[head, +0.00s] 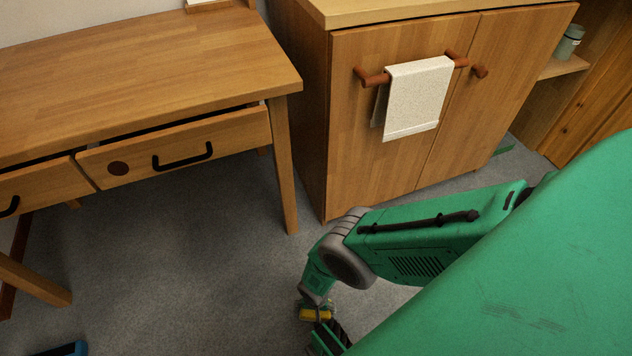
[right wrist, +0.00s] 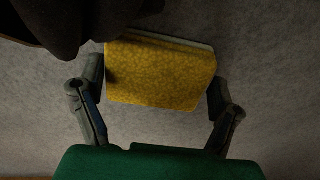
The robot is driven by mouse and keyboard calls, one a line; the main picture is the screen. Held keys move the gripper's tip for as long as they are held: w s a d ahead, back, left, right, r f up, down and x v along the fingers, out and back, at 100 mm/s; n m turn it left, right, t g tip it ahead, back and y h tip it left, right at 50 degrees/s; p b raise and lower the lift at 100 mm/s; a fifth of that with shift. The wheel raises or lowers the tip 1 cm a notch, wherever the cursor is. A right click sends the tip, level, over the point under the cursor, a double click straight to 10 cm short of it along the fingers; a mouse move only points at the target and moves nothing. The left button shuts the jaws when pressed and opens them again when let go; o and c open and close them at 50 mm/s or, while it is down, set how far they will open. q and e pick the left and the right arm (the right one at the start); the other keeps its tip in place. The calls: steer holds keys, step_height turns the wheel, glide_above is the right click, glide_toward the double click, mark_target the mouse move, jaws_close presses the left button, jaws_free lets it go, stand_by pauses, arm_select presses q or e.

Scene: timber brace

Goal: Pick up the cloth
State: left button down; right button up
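A white cloth (head: 416,97) hangs folded over a reddish-brown rail (head: 372,79) on the front of a wooden cabinet. Its front flap hangs down the door, and part of the back flap shows at its left. My right gripper (head: 317,312) is low in the head view, well below the cloth and apart from it. In the right wrist view its two fingers (right wrist: 157,88) press on opposite sides of a yellow sponge (right wrist: 160,72) with a pale edge. The sponge also shows in the head view as a small yellow block (head: 315,314). My left gripper is not in view.
A wooden desk (head: 150,55) with slightly open drawers (head: 190,143) stands at the left. The cabinet (head: 365,160) stands to its right, with a shelf holding a grey-green container (head: 569,42) beyond. Grey floor (head: 200,250) is clear between them. A blue-edged dark object (head: 68,349) is cut off at bottom left.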

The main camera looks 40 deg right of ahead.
steer(key=shift+s, duration=0.1)
steer(key=shift+c, duration=0.6)
steer(key=shift+r, duration=0.1)
step_height(320, 180, up, 9)
steer(key=p, duration=0.6)
steer(key=shift+f, duration=0.2)
steer(key=shift+r+p, duration=0.4)
steer(key=shift+r, duration=0.2)
